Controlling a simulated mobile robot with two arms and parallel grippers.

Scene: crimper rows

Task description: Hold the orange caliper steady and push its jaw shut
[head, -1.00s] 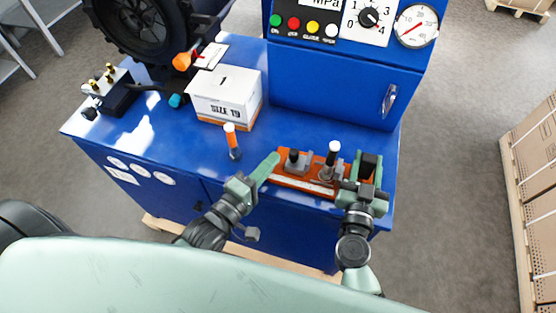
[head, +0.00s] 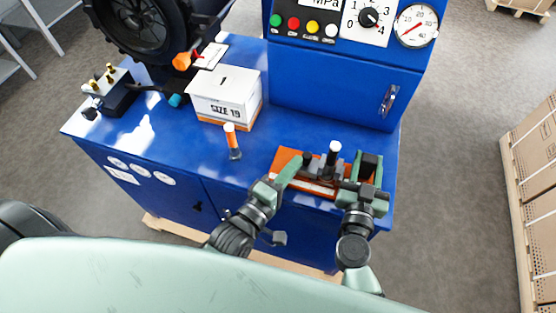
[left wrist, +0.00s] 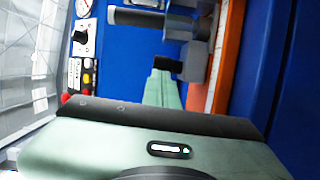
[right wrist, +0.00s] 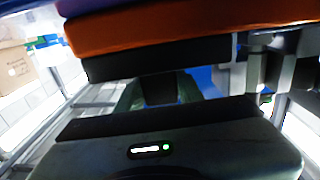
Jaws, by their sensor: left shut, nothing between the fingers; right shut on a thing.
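The orange caliper (head: 285,159) lies on the blue bench near its front right edge. Its grey sliding jaw with a black knob (head: 307,159) sits just left of an upright black post with a white top (head: 333,147); any gap between them is too small to tell. My left gripper (head: 295,163) is shut and empty, its tips against or very close to the left side of that jaw. The jaw also shows in the left wrist view (left wrist: 193,60). My right gripper (head: 368,168) is shut on the caliper's right end. The caliper's orange body fills the top of the right wrist view (right wrist: 190,30).
A blue control panel (head: 345,75) rises behind. Brass fittings on a black block (head: 115,92) stand far left. The front left bench top is clear.

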